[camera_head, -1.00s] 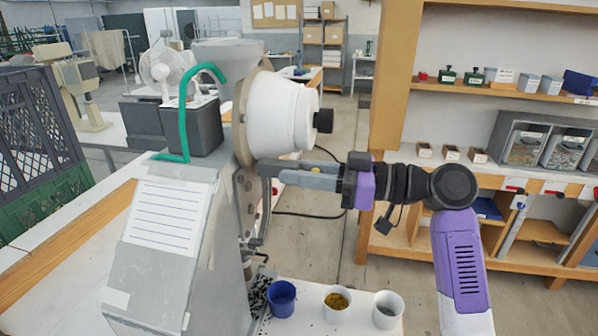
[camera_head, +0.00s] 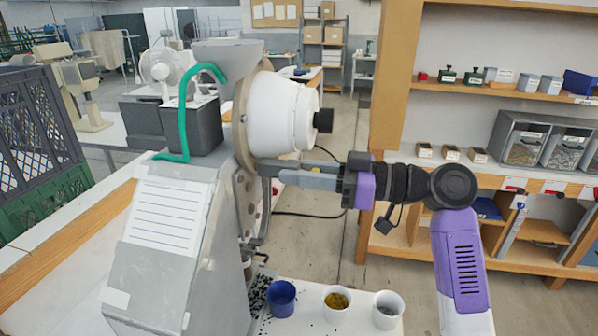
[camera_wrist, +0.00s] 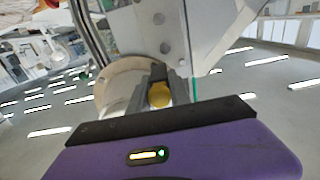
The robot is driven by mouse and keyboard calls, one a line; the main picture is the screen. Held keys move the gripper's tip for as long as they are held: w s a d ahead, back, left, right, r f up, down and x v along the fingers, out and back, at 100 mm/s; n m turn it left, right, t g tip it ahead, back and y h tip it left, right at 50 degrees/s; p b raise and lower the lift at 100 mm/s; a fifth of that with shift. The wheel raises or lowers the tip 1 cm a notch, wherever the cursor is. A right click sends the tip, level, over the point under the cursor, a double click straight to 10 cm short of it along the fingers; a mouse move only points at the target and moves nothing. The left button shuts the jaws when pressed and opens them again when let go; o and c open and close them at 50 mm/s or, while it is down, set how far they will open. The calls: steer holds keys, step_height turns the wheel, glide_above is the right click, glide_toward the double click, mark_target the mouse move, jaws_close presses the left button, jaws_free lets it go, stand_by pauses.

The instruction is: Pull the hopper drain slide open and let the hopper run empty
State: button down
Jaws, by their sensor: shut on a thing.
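The eyelet press (camera_head: 165,255) stands at left centre with a grey funnel (camera_head: 225,60) on top and a white drum (camera_head: 280,112) on its right side. My gripper (camera_head: 265,170) reaches in from the right, its fingers just below the drum against the press's side. In the wrist view my gripper (camera_wrist: 160,90) is shut on a yellow round knob (camera_wrist: 159,95), apparently the drain slide's handle. The slide itself is hidden in the head view, so I cannot tell how far out it is. The hopper's contents are not visible.
Below stand a blue cup (camera_head: 282,298), a white cup with yellowish pieces (camera_head: 337,302) and a white cup with grey contents (camera_head: 388,309). Small dark bits (camera_head: 258,296) lie scattered by the blue cup. A wooden shelf unit (camera_head: 390,80) stands at right; a dark crate (camera_head: 40,130) is at left.

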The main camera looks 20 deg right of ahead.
steer(key=shift+d, duration=0.1)
steer(key=b+v, duration=0.1)
steer(key=v, duration=0.3)
steer(key=shift+b, duration=0.4)
steer(key=c, duration=1.3)
jaws_free()
steer(key=shift+o, duration=0.2)
steer(key=b+v, duration=0.2)
steer(key=v, duration=0.5)
steer(key=shift+s+d, duration=0.25)
steer(key=shift+d, duration=0.05)
